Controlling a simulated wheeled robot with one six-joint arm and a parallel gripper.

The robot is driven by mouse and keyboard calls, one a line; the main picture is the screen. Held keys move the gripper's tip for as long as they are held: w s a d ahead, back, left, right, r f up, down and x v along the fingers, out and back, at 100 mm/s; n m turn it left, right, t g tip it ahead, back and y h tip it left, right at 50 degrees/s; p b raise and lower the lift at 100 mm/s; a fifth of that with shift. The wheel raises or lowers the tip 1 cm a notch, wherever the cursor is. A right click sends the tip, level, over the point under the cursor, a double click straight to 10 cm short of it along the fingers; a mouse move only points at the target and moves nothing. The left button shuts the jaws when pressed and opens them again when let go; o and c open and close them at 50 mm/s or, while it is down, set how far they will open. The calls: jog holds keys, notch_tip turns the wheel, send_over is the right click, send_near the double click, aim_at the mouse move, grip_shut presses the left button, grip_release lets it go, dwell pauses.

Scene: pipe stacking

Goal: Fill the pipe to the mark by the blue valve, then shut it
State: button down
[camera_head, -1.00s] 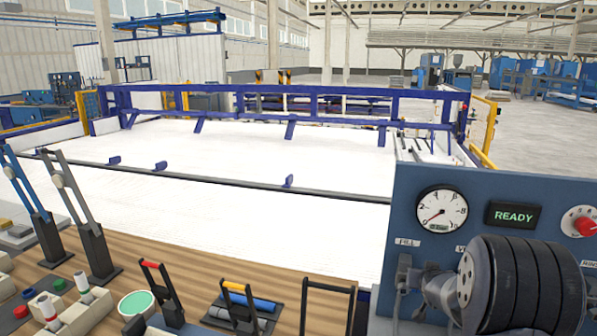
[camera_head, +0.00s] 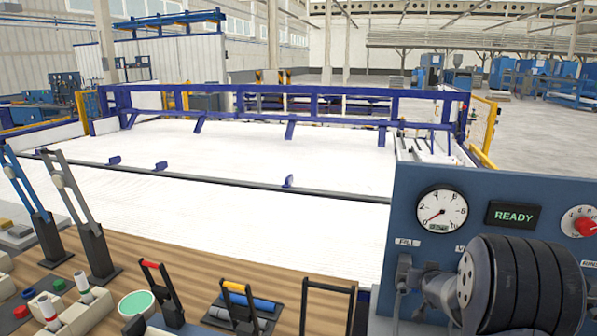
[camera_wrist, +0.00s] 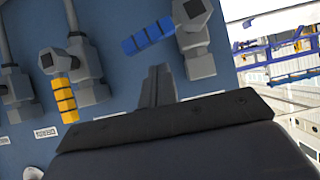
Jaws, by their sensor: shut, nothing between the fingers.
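The blue valve handle (camera_wrist: 147,37) shows at the top of the wrist view, sticking out tilted from a grey valve body (camera_wrist: 195,45). My gripper (camera_wrist: 158,75) is shut and empty, just below the blue handle; whether it touches the handle I cannot tell. A yellow valve handle (camera_wrist: 65,99) sits lower left on another grey valve. In the head view the gauge (camera_head: 441,209) has its red needle pointing lower left, and the display (camera_head: 513,214) reads READY. The pipe's fill mark cannot be made out.
The blue panel (camera_head: 460,180) carries a red knob (camera_head: 585,226) at right. Black and grey parts cover its lower area in the head view. Levers (camera_head: 85,220) and button boxes stand on the wooden bench (camera_head: 130,245) at left. A white railed bed (camera_head: 240,170) lies behind.

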jog(key=shift+f, duration=0.1)
dwell(0.5)
jog(key=shift+d+f+b, duration=0.1)
jog(key=shift+f+b, duration=0.2)
jog(key=shift+f, duration=0.2)
jog(key=shift+f, duration=0.1)
jog(key=shift+s+d+f, duration=0.1)
jog(key=shift+d+f, duration=0.15)
jog(key=shift+f, duration=0.1)
jog(key=shift+f, duration=0.1)
